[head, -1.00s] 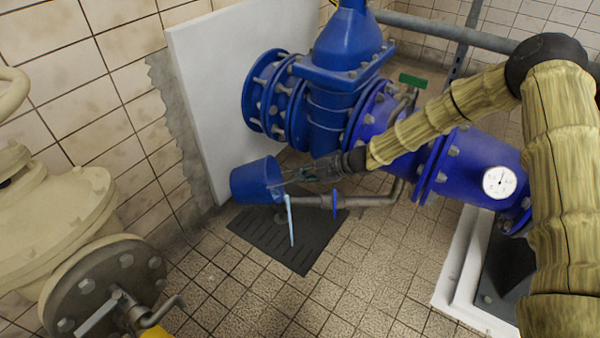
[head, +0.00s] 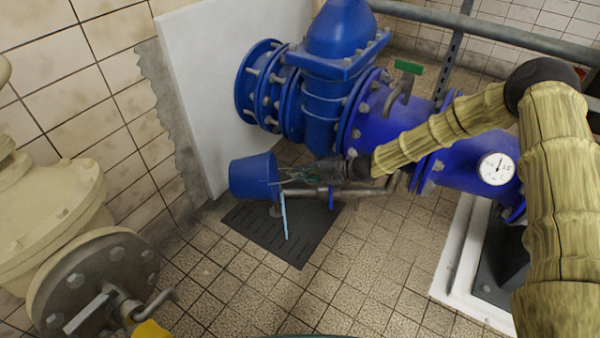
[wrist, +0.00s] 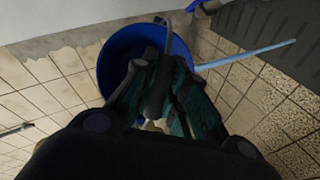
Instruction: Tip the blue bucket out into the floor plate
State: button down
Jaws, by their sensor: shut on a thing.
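The blue bucket (head: 252,178) hangs above the floor plate, tilted on its side with its mouth toward the right in the head view. My gripper (head: 292,177) is shut on it at the rim side. In the wrist view my gripper (wrist: 158,85) lies across the mouth of the bucket (wrist: 108,62). A thin light-blue streak (head: 284,215), looking like water, runs from the bucket's lower rim down to the dark slotted floor plate (head: 262,228). In the wrist view the streak (wrist: 248,54) crosses over the plate (wrist: 272,28). The bucket's inside is mostly hidden by my fingers.
The large blue pipe and valve (head: 325,100) stand just behind my gripper. A thin grey pipe (head: 355,192) runs low beside the plate. A white panel (head: 210,90) is behind the bucket. A cream valve with a flange (head: 95,280) is at left. Tiled floor in front is clear.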

jog(key=shift+d+f+y+b, duration=0.35)
jog(key=shift+f+y+b, duration=0.1)
jog(key=shift+f+b, duration=0.15)
jog(key=shift+d+f+y+b, duration=0.3)
jog(key=shift+f+y+b, duration=0.2)
jog(key=shift+b, duration=0.15)
jog(key=shift+d+t, duration=0.15)
jog(key=shift+t, duration=0.25)
